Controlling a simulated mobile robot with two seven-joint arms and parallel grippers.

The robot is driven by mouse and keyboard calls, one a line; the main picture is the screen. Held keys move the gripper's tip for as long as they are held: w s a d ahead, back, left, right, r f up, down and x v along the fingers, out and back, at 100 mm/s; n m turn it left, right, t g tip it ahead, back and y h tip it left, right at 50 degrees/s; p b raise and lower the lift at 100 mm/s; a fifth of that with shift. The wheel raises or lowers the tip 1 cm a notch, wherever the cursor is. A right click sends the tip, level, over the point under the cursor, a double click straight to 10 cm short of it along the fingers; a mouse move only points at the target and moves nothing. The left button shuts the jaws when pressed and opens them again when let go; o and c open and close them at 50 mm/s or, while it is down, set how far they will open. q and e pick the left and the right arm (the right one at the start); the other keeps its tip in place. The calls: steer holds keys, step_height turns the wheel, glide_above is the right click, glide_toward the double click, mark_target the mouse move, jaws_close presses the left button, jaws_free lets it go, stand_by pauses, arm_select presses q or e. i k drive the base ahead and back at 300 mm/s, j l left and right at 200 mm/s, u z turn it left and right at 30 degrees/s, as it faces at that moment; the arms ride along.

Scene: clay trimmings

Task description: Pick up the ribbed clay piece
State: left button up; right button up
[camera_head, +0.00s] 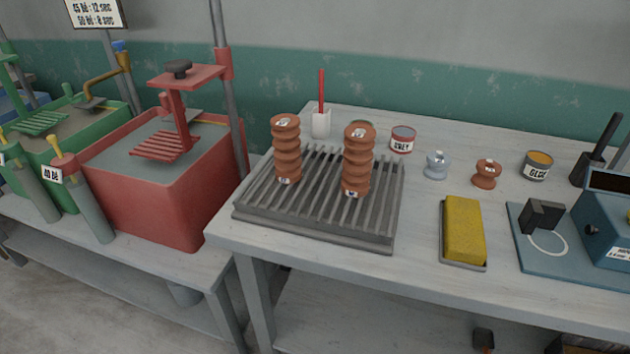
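Two tall ribbed clay pieces stand upright on a grey slatted rack (318,230). The left ribbed clay piece (287,160) is near the rack's back left, and the right ribbed clay piece (357,172) is near its right side. Both are reddish-brown with small white labels at top and bottom. A smaller ribbed reddish-brown piece (485,174) stands on the table to the right. I cannot tell which one the task means. Neither of my grippers is in view.
A grey-blue ribbed piece (436,166), a red-banded can (402,140), a glue can (537,165) and a white cup (321,124) with a red stick stand behind. A yellow sponge (463,228) lies right of the rack. A red tank (160,190) is at left.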

mark_target(285, 130)
steer(key=j+z, duration=0.45)
steer(key=i+j+z, duration=0.1)
steer(key=j+z, duration=0.3)
steer(key=l, duration=0.15)
